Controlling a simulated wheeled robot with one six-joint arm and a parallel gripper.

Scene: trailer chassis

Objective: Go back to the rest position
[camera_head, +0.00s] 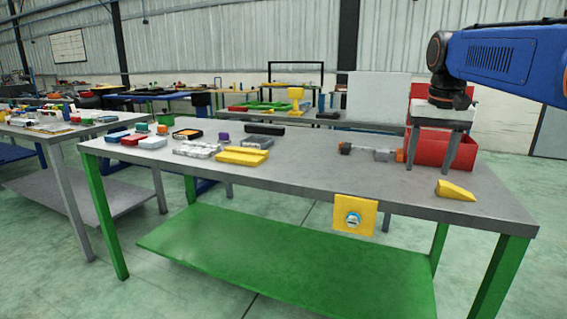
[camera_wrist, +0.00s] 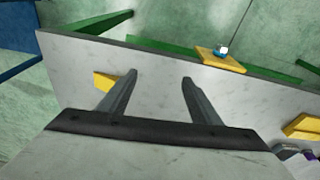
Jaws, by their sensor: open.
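My gripper (camera_head: 427,166) hangs from the blue arm at the right of the head view, over the right part of the grey table (camera_head: 310,185). Its two dark fingers point down, spread apart, with nothing between them. In the wrist view my gripper (camera_wrist: 160,76) also shows open, with bare grey tabletop between the fingertips. A yellow wedge (camera_head: 455,190) lies on the table to the right of the fingers. In the wrist view the wedge (camera_wrist: 103,82) shows beside the left finger, partly hidden by it.
A red bin (camera_head: 453,150) stands behind the gripper. A grey part with orange and dark ends (camera_head: 373,153) lies left of it. Yellow blocks (camera_head: 242,156) and several small parts occupy the table's left half. A yellow plate (camera_head: 343,203) hangs at the front edge. The table's front middle is clear.

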